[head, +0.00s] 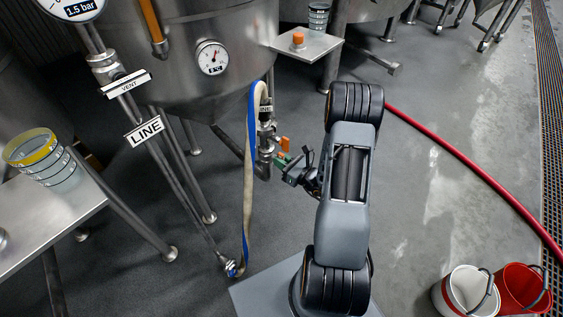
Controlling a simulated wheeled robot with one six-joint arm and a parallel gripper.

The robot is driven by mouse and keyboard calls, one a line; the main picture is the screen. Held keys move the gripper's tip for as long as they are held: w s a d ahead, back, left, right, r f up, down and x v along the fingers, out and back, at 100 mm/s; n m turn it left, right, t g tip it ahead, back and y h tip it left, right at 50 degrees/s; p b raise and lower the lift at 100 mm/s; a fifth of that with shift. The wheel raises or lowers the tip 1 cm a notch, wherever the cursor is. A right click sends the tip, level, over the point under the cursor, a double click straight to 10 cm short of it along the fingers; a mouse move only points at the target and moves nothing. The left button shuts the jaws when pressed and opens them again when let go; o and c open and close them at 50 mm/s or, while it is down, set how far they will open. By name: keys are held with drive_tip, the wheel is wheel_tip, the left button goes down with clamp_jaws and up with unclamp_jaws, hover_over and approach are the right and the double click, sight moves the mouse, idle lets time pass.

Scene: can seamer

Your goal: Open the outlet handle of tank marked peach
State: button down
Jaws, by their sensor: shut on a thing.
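A steel tank with a cone bottom (215,95) stands at the upper middle in the head view. No peach mark can be read on it. A vertical outlet pipe with valve fittings (265,140) stands at its right side, with a small, partly hidden sign (265,107). An orange piece (284,143) and a green handle-like piece (282,160) stick out right of the pipe. My gripper (289,172) is at the green piece and looks shut on it; the small, dark fingers hide the exact contact.
A blue-and-white hose (251,180) hangs left of the pipe. LINE (145,130) and VENT (125,84) signs are on a slanted pipe. A table (40,218) with a can stack is left. A red hose (460,168) and buckets (467,292) lie right; floor between is clear.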

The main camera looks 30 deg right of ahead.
drive_tip(key=shift+n, duration=0.4)
drive_tip(key=c, duration=1.1)
unclamp_jaws()
drive_tip(key=shift+c, duration=0.2)
drive_tip(key=p+v, duration=0.2)
drive_tip(key=v, duration=1.2)
drive_tip(key=shift+w+a+r, duration=0.1)
